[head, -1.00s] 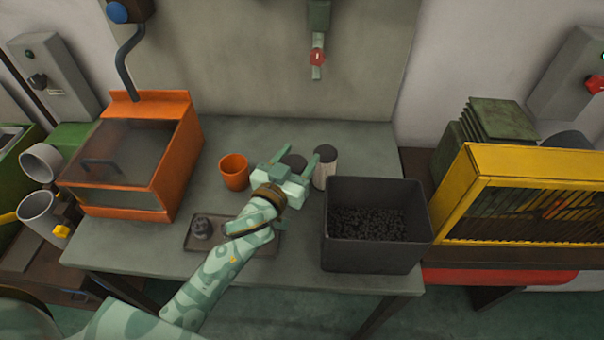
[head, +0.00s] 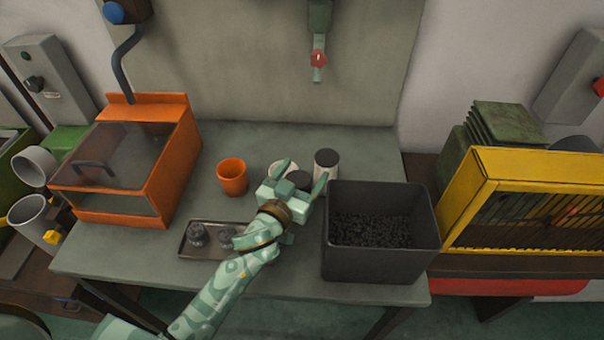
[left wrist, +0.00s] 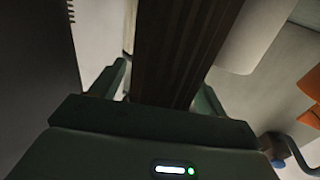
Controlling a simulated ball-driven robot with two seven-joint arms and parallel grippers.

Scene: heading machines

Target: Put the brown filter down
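The brown filter (left wrist: 180,50), ribbed, stands between the fingers of my left gripper (left wrist: 160,85) in the left wrist view. In the head view only its dark round top (head: 299,180) shows; my left gripper (head: 303,176) hides the rest. The fingers stand wide, one on each side, with a thin light gap by one finger, so the gripper looks open around the filter. The filter appears upright on the grey table (head: 150,262); its foot is hidden. My right gripper is out of view.
A pale filter with a dark top (head: 326,165) stands just right of my gripper, another pale cylinder (head: 278,168) behind it. An orange cup (head: 233,178) is left. A tray (head: 190,254) with dark lumps and a dark bin (head: 372,262) of granules flank my arm.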

